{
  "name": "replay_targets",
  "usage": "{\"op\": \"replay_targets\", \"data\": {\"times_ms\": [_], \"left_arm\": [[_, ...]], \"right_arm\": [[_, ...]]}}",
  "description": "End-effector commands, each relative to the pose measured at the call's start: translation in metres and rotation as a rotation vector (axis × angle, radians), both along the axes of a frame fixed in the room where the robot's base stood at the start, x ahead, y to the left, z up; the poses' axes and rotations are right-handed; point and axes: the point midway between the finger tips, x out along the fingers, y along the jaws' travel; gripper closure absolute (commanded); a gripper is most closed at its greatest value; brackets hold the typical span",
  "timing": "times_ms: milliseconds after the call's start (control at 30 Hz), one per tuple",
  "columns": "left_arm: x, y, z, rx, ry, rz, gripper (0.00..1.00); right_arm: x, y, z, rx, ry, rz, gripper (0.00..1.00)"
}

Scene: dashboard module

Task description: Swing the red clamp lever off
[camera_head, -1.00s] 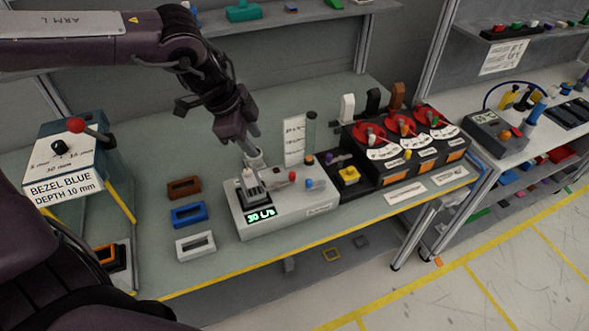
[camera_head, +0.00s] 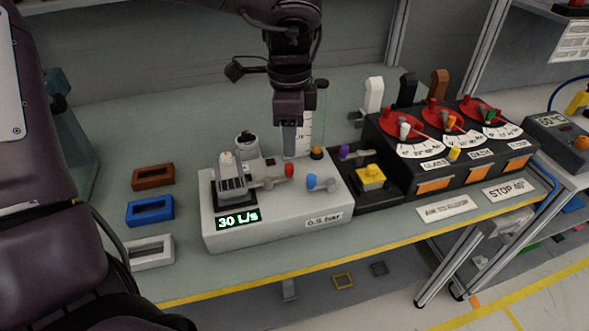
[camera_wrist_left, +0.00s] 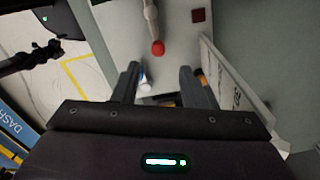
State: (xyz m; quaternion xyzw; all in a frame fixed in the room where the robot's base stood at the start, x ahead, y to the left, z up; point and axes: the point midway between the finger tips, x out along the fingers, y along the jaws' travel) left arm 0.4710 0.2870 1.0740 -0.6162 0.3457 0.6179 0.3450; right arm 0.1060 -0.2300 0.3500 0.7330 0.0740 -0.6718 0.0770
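The red clamp lever has a red knob (camera_head: 289,170) on a grey arm (camera_head: 266,183), on top of the pale grey test box (camera_head: 275,225) beside the dark clamped vent piece (camera_head: 230,182). The arm points right. In the left wrist view the red knob (camera_wrist_left: 157,47) lies ahead of the fingertips, apart from them. My left gripper (camera_head: 290,152) points down behind the red knob. Its two fingers stand apart with nothing held between them in the left wrist view (camera_wrist_left: 160,75). A blue-knobbed lever (camera_head: 314,183) is right of the red one. My right gripper does not show.
The box display (camera_head: 237,221) reads 30 L/s. A white sign (camera_head: 304,133) stands close behind the left gripper. A yellow button (camera_head: 371,175) and red dials (camera_head: 418,123) are to the right. Brown (camera_head: 153,176), blue (camera_head: 150,210) and white (camera_head: 148,251) frames lie left.

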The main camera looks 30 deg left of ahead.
Motion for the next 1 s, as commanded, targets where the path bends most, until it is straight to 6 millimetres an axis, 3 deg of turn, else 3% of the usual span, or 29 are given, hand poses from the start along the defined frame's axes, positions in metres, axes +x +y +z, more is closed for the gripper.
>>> {"op": "replay_targets", "data": {"times_ms": [400,800,1000], "left_arm": [[-0.001,0.000,-0.060,0.000,0.004,0.001,0.61],[-0.001,0.000,-0.072,-0.001,0.001,0.000,0.61],[-0.001,0.000,-0.072,0.000,0.000,0.000,0.84]], "right_arm": [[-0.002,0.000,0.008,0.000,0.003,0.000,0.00],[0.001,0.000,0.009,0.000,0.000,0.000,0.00],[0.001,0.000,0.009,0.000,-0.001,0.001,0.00]]}}
